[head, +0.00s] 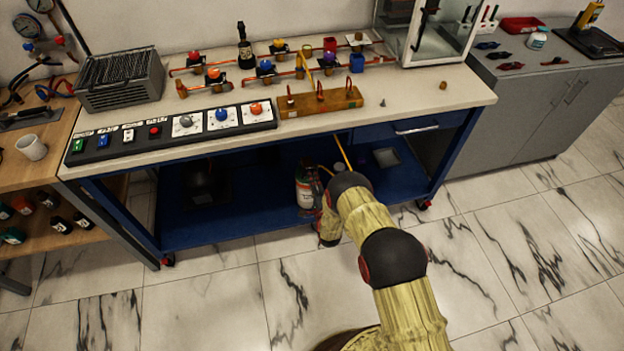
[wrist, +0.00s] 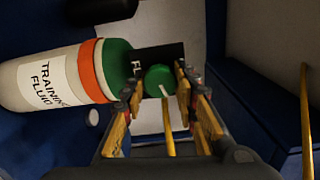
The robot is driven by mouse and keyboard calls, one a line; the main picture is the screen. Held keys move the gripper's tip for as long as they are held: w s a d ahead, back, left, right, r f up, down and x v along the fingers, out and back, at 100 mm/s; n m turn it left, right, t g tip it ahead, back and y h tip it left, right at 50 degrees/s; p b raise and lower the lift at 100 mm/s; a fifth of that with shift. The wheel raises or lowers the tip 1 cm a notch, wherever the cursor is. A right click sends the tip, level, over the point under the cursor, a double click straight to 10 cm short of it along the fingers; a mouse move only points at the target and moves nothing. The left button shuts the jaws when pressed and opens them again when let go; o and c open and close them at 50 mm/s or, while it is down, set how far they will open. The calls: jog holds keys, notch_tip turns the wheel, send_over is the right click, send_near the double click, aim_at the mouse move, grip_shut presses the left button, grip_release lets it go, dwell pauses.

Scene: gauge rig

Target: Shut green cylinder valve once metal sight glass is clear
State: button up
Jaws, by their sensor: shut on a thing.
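The fluid cylinder (head: 304,192) stands on the lower blue shelf of the bench in the head view, partly hidden by my arm. In the wrist view the cylinder (wrist: 50,80) has a white body, an orange band, a green shoulder and a "TRAINING FLUID" label. Its round green valve knob (wrist: 159,79) with a pale mark sits between my fingers. My gripper (wrist: 159,92) is shut on this knob. A yellow line (wrist: 169,128) shows below the knob. I cannot pick out the metal sight glass for sure, nor tell whether it is clear.
The benchtop holds copper pipework with coloured knobs (head: 212,74), a wooden block (head: 319,102) and a black control panel (head: 172,130). A yellow tube (head: 342,151) runs down past the bench's front edge. The marble floor in front is clear.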

jog(key=shift+m, duration=2)
jog(key=shift+f, duration=0.1)
jog(key=o, duration=1.2)
jog(key=shift+c, duration=0.2)
jog(key=v, duration=1.2)
